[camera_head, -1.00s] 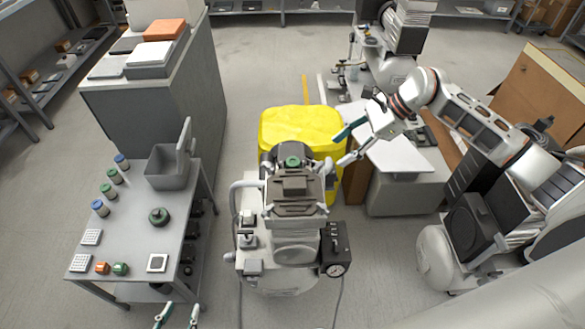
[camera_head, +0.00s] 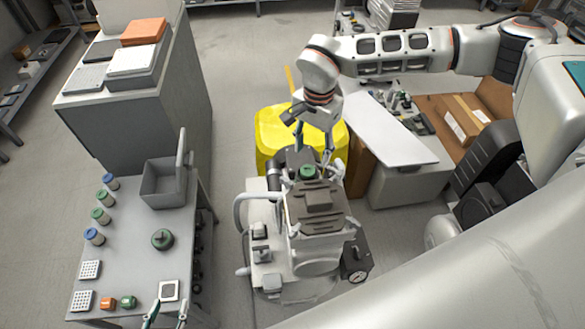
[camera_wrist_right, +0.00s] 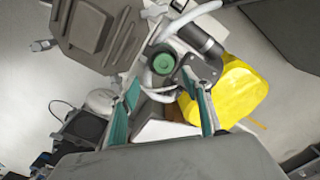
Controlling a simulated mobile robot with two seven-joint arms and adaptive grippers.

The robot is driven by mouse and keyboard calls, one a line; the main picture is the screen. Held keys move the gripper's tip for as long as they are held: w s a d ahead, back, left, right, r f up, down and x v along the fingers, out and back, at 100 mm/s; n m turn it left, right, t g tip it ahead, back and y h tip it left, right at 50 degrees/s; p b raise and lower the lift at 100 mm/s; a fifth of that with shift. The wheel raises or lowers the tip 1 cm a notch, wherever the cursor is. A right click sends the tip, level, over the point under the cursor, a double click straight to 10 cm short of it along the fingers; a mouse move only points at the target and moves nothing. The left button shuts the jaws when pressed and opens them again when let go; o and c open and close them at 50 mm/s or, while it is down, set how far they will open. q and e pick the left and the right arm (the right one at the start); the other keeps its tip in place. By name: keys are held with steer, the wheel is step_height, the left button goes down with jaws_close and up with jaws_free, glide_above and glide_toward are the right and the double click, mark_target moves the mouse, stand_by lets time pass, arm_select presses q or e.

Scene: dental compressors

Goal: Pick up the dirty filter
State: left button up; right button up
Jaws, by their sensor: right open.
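A round green cap (camera_head: 307,172) sits on a dark housing on top of the grey compressor (camera_head: 318,232). I cannot tell whether this cap is the dirty filter or covers it. My right gripper (camera_head: 313,155) is open, pointing down just above and behind the cap. In the right wrist view the green cap (camera_wrist_right: 163,63) lies between and just beyond the teal fingertips (camera_wrist_right: 160,80), with nothing held. My left gripper (camera_head: 167,313) shows at the bottom edge by the table's front, its fingers apart and empty.
A grey table (camera_head: 130,245) at left holds an open grey bin (camera_head: 165,188), blue- and green-topped cylinders, a dark green round part (camera_head: 162,239) and small blocks. A yellow bin (camera_head: 268,135) stands behind the compressor. A white-topped cabinet (camera_head: 385,130) stands at right.

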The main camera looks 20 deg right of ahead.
mark_target(308, 170)
steer(key=shift+w, duration=0.3)
steer(key=shift+f, duration=0.2)
steer(key=shift+s+f, duration=0.1)
steer(key=shift+f, duration=0.75)
steer(key=f, duration=0.4)
steer(key=f+b, duration=0.1)
steer(key=shift+a+f, duration=0.3)
steer(key=shift+f, duration=0.1)
steer(key=c, duration=1.2)
